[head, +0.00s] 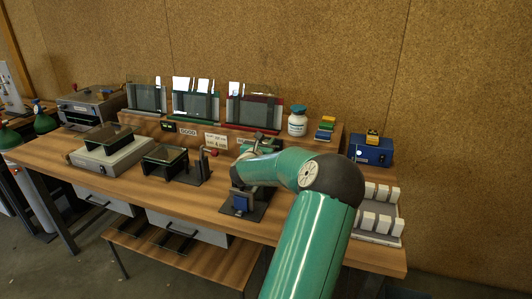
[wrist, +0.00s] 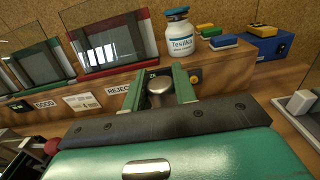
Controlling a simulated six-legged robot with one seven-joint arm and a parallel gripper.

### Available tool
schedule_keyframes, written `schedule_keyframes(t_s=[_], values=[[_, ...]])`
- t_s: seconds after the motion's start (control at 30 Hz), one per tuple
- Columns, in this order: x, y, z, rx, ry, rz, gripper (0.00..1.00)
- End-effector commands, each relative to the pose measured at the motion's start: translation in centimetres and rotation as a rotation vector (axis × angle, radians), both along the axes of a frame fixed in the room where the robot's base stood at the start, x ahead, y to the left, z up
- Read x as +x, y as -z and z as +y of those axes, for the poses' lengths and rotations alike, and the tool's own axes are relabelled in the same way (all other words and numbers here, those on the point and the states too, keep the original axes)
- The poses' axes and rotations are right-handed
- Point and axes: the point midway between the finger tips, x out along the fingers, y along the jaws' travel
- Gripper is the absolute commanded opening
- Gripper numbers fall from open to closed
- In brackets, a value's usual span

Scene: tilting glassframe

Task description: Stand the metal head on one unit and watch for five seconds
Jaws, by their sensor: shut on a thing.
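My gripper (wrist: 160,90) is shut on the metal head, a rounded shiny metal piece (wrist: 160,94) between its two green fingers in the wrist view. The head's lower part is hidden behind my wrist. Three framed glass units stand on the shelf: a grey one (head: 147,98), a green-based one (head: 195,103) and a red-based one (head: 254,110). The green (wrist: 38,62) and red (wrist: 110,46) units also show in the wrist view, beyond and to the left of my gripper, apart from the head. In the head view my arm hides much of the gripper area.
A white bottle (head: 297,121) and stacked coloured blocks (head: 325,128) stand right of the units. A blue box (head: 371,151) and a tray of white blocks (head: 380,238) are at the right. Dark-topped stands (head: 165,156) occupy the bench's left half. GOOD (head: 188,132) and REJECT labels mark the shelf front.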

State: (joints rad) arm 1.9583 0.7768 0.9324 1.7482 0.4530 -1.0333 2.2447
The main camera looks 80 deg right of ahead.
Motion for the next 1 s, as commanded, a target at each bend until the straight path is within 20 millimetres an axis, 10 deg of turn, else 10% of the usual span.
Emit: schedule_keyframes(t_s=[0.87,0.9,1.0], values=[[0.3,5.3,-1.7,-0.002,0.0,0.0,0.0],[0.3,5.3,-1.7,-0.001,0.0,0.0,0.35],[0.3,5.3,-1.7,-0.001,0.0,0.0,0.49]])
